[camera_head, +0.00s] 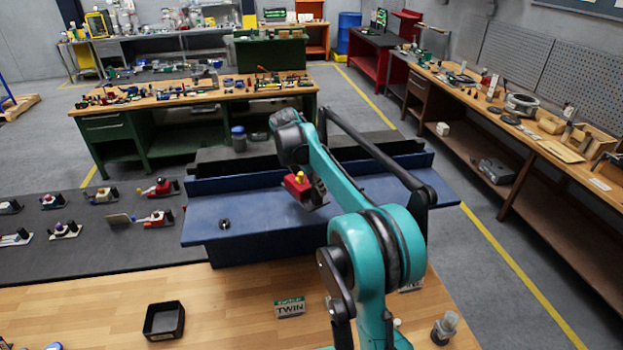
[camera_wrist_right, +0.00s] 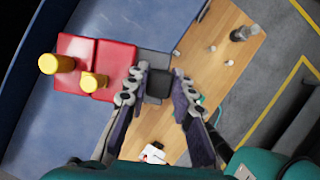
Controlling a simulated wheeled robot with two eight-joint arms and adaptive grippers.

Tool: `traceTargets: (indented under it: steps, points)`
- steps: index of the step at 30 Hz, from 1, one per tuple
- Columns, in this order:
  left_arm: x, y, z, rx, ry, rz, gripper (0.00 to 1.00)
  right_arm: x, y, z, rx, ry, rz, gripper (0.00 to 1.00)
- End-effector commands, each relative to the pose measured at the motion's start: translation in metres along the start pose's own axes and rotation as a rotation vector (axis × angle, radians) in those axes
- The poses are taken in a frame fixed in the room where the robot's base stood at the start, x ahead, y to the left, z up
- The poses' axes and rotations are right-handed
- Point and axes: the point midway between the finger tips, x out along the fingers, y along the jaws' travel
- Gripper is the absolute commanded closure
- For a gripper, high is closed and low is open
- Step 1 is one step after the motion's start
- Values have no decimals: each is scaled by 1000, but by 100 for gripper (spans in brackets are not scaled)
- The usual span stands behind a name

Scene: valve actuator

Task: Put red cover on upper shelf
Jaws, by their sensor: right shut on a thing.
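The red cover (camera_head: 298,186) with yellow knobs is over the blue shelf (camera_head: 250,212) in the head view. The wrist view shows it as red blocks (camera_wrist_right: 110,60) with two yellow knobs and a dark grey block at one end. My right gripper (camera_head: 317,192) is at the cover's right side. In the wrist view my right gripper (camera_wrist_right: 159,75) has its fingers on either side of the grey block, shut on it. I cannot tell whether the cover touches the blue surface. My left gripper is not in view.
A small black part (camera_head: 224,224) lies on the blue shelf's left. A dark mat (camera_head: 90,250) at left carries several red and white assemblies. The blue shelf's left half is mostly clear.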

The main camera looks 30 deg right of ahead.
Motion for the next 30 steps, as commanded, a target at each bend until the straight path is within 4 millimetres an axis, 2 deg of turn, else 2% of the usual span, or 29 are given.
traceTargets:
  steps: [8,21,30]
  points:
    - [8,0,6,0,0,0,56,12,0,-5,0,0,0,100]
    - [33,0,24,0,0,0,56,56,-1,-23,0,0,0,100]
    - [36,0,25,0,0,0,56,62,-1,-26,0,0,0,100]
